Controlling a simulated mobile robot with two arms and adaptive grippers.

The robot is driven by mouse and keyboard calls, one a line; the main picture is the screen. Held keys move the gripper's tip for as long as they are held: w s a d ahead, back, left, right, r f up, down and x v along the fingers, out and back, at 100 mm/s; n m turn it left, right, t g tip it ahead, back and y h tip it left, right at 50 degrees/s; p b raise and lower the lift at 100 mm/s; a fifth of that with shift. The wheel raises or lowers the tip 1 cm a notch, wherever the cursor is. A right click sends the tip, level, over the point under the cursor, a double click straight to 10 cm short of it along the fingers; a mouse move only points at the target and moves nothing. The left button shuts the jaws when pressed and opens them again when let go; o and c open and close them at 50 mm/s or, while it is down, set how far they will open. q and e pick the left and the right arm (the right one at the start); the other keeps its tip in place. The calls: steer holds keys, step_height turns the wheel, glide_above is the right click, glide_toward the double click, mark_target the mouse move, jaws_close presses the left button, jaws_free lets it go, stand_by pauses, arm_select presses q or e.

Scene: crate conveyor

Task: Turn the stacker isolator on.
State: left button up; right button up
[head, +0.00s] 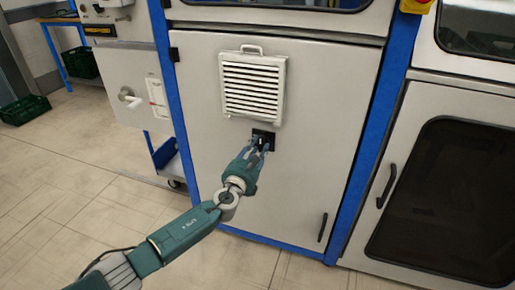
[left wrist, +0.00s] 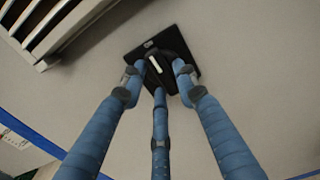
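The isolator is a black square plate with a black rotary knob (left wrist: 170,47) on the grey cabinet door, below a white louvred vent. In the left wrist view a short white mark on the knob runs at a slant. In the head view the isolator (head: 263,134) is partly covered by my fingers. My left gripper (head: 261,146) is at the isolator, its three blue fingers pointing at the plate. In the left wrist view the fingertips (left wrist: 158,74) surround the knob on three sides. Whether they press on it is not clear. My right gripper is out of view.
The louvred vent (head: 253,87) with a top handle sits just above the isolator. Blue frame posts (head: 364,145) edge the door. A dark-windowed door (head: 440,185) stands to the right. Green crates (head: 25,110) are at the far left.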

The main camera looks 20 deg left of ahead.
arm_select(q)
steer(key=shift+o, duration=0.5)
steer(key=s, duration=1.2)
steer(key=shift+a, duration=0.2)
